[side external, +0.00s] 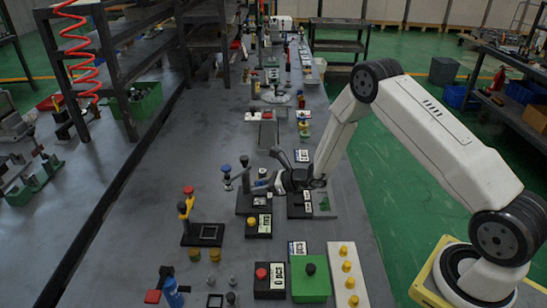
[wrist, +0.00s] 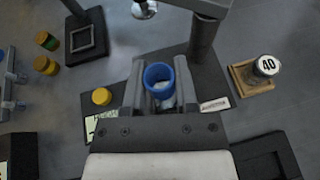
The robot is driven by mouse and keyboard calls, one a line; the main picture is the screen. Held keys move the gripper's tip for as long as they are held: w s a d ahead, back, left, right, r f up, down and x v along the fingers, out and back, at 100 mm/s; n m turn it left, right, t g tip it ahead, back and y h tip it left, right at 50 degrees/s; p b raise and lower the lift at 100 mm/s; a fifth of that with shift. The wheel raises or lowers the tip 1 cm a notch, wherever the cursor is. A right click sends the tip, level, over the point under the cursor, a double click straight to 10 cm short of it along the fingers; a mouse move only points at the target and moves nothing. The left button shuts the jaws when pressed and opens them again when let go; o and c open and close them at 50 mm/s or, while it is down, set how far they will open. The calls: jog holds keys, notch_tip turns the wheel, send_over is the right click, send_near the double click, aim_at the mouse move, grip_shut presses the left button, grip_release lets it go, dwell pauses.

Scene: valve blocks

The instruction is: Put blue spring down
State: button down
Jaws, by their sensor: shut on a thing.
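The blue spring shows in the wrist view as a blue, hollow, round-topped piece (wrist: 159,74) between my two fingers. My gripper (wrist: 158,88) is shut on it, one finger on each side. In the side view my gripper (side external: 268,184) is low over the middle of the bench, beside a dark stand (side external: 246,202). The spring is too small and covered there to make out clearly. I cannot tell whether its lower end touches anything.
A dark post (wrist: 203,40) rises close to the right finger. A yellow button (wrist: 102,97) is at the left. A wooden square holder with a piece marked 40 (wrist: 266,66) is at the right. A black frame stand (side external: 206,234) is nearby; bare bench lies to its left.

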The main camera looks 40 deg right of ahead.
aim_at(260, 201)
jog(key=shift+w+f, duration=0.25)
jog(key=shift+f, duration=1.55)
jog(key=shift+f, duration=0.15)
jog(key=shift+c, duration=1.9)
grip_release()
jog(key=shift+s+d+r, duration=0.15)
jog(key=shift+r, duration=0.1)
jog(key=v, duration=1.1)
jog(key=shift+s+d+r, duration=0.1)
jog(key=shift+s+d, duration=0.05)
jog(key=shift+s, duration=0.1)
